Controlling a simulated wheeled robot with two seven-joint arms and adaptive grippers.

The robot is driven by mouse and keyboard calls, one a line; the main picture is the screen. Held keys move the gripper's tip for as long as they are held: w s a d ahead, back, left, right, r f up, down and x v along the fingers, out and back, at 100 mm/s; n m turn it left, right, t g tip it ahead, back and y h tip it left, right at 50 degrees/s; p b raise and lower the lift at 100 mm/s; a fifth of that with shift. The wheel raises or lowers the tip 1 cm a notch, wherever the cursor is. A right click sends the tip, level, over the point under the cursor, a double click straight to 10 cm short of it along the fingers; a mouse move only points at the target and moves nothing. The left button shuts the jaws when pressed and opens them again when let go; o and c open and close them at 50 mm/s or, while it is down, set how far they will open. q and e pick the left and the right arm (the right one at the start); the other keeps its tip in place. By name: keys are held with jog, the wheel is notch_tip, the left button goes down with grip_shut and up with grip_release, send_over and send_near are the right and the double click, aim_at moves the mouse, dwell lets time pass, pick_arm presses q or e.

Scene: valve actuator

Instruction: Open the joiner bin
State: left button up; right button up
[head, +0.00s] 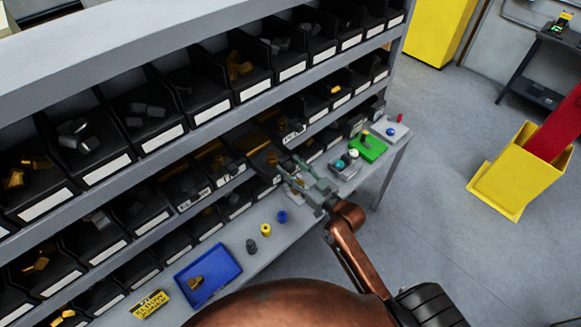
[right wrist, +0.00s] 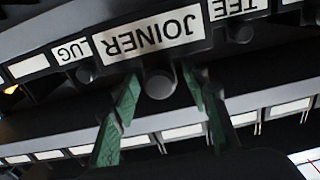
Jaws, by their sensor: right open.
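The joiner bin (right wrist: 150,42) fills the upper middle of the right wrist view, its white JOINER label upside down. A round dark knob (right wrist: 159,83) sits at the label's edge on its front. My right gripper (right wrist: 160,80) is open, with one green finger on each side of the knob and visible gaps between. In the head view my right gripper (head: 291,168) is at the front of the shelf's small labelled bins. There the joiner label is too small to read. My left gripper is not in view.
The LUG bin (right wrist: 70,52) and TEE bin (right wrist: 238,10) flank the joiner bin.

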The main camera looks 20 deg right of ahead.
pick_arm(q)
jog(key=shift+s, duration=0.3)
pick_arm(e)
jog(key=v, duration=1.2)
